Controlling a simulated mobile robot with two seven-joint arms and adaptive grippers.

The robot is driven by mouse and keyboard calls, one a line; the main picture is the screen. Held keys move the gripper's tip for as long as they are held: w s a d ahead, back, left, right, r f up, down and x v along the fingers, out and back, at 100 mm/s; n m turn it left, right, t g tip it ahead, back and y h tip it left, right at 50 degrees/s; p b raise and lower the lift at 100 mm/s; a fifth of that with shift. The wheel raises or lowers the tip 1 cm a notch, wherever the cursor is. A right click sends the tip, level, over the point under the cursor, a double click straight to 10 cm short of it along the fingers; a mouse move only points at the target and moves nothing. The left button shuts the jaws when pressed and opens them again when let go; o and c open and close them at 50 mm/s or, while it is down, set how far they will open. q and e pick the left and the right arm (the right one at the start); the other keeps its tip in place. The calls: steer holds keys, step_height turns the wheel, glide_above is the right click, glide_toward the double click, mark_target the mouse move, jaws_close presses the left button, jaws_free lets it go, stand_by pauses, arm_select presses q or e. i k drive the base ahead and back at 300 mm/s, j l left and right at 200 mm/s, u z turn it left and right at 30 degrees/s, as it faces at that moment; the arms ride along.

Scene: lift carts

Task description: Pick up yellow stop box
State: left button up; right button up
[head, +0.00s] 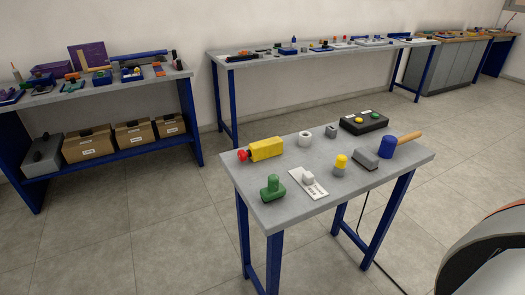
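The yellow stop box (266,149) lies on the near table, close to its left back edge. It is a yellow block with a red round button (243,155) on its left end. A white ring-shaped part (305,139) stands to its right, apart from it. A green part (273,188) stands in front of it. Neither of my grippers shows in the head view.
The grey table (318,217) with blue legs also holds a white switch plate, a yellow-topped grey part, a blue-headed mallet (389,147) and a black button box (364,122). Benches with clutter line the wall. A black cable runs down to the floor.

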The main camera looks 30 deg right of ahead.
mark_target(269, 148)
steer(key=i+j, duration=0.3)
steer(key=i, duration=0.2)
steer(key=i+j, duration=0.25)
steer(key=i, duration=0.25)
steer(key=i+j, duration=0.3)
steer(key=i, duration=0.2)
steer(key=i+j, duration=0.25)
steer(key=i, duration=0.25)
steer(key=i+z, duration=0.1)
steer(key=z, duration=0.35)
steer(key=j+z, duration=0.1)
steer(key=z, duration=0.4)
steer(key=i+j+z, duration=0.1)
steer(key=z, duration=0.35)
